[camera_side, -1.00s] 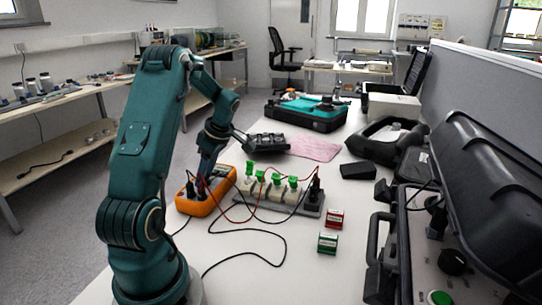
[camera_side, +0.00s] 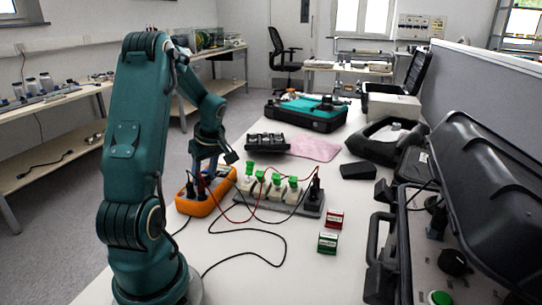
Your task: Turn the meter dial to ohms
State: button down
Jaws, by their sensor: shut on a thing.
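The orange meter (camera_side: 208,204) lies on the white table, just right of my arm. My gripper (camera_side: 203,176) points down over the meter's face, its fingertips low against it. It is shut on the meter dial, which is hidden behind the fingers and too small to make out. The dial's setting cannot be read. Red and black leads run from dark plugs at the near end of the meter.
A grey strip (camera_side: 313,210) with green-topped plugs stands right of the meter, leads looping over it. Red (camera_side: 334,218) and green (camera_side: 327,243) small boxes sit in front. A large black case (camera_side: 490,200) fills the right. Clear table lies at front centre.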

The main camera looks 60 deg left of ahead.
jog(key=shift+m+t, duration=0.4)
jog(key=shift+m, duration=0.6)
jog(key=shift+c, duration=2.1)
grip_release()
jog(key=shift+r, duration=0.15)
jog(key=shift+v, duration=2.45)
jog(key=shift+d, duration=0.1)
